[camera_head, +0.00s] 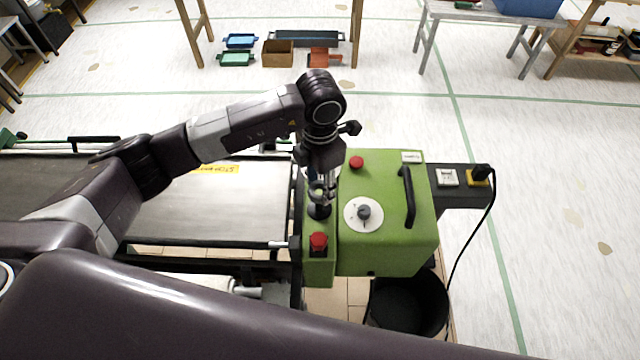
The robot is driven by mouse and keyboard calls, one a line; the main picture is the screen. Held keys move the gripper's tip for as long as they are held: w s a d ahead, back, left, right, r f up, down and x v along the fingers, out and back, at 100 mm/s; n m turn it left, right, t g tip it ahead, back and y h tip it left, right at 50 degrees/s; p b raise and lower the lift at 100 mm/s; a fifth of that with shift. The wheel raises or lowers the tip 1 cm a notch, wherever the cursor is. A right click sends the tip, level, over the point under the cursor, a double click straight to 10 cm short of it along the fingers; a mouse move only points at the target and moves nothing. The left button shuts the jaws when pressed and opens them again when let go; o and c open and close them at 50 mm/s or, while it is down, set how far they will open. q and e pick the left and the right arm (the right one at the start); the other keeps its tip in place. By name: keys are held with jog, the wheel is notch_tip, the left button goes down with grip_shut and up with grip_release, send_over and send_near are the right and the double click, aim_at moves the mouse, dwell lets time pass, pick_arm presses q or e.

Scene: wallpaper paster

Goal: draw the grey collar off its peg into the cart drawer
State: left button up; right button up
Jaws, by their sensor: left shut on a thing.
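My left gripper (320,192) reaches down from above onto the narrow green housing (319,268) at the left side of the green machine. It is shut on a small greyish thing, which looks like the grey collar; the fingers hide most of it. A dark round base (319,212) shows just below the fingertips. I cannot tell whether the collar is still around its peg, and the peg is hidden. I cannot make out the cart drawer in this view. My right gripper is not in view.
The green machine (388,250) carries a black handle (408,197), a white dial (364,214) and red buttons (318,240). A black bucket (408,306) stands below it. A black cable (474,225) hangs at the right. A grey bed (228,212) lies left.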

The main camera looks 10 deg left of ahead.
pick_arm(q)
jog(key=shift+r+p, duration=0.85)
jog(key=shift+r, duration=1.15)
